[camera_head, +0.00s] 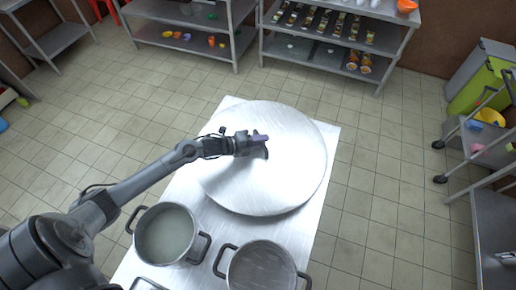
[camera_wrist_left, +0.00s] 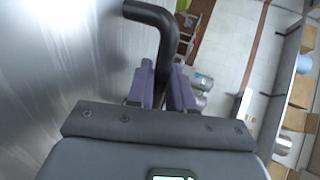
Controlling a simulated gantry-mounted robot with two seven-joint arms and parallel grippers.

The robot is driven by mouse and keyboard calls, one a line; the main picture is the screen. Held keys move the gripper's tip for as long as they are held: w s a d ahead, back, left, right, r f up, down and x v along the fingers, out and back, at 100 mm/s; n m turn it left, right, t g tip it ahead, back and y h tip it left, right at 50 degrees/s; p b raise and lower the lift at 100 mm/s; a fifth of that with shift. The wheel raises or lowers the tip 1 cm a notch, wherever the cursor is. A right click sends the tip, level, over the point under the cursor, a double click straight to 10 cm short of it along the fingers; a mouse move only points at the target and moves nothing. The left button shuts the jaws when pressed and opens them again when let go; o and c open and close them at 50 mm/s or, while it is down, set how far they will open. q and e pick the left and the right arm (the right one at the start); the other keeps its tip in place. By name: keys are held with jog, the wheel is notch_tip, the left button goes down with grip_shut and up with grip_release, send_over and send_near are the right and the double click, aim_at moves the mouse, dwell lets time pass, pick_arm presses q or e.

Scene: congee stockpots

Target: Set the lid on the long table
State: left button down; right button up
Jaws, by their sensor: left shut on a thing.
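The lid (camera_head: 290,160) is a large round metal disc with a dark handle. In the head view it is over the far part of the long table (camera_head: 190,265); I cannot tell whether it touches the tabletop. My left gripper (camera_head: 258,143) is shut on the lid's handle. The left wrist view shows the dark bent handle (camera_wrist_left: 165,30) between the fingers (camera_wrist_left: 160,88), with the shiny lid surface (camera_wrist_left: 50,80) beside it. My right gripper is in neither view.
A pot with pale congee (camera_head: 165,234) and a second pot (camera_head: 262,268) stand on the table's near part, close to the lid. Shelves (camera_head: 335,62) stand at the back; a cart (camera_head: 485,140) stands right.

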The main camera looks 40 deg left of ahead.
pick_arm(q)
jog(key=shift+w+f, duration=0.1)
jog(key=shift+f, duration=1.9)
jog(key=shift+b, duration=0.3)
jog(key=c, duration=1)
grip_release()
jog(key=shift+f, duration=0.2)
jog(key=shift+r, duration=0.15)
jog(key=shift+s+a, duration=0.15)
jog(key=shift+s, duration=0.2)
jog(key=p+v, duration=0.1)
jog(key=v, duration=1)
jog(key=shift+s+a+r, duration=0.1)
jog(key=shift+s, duration=0.1)
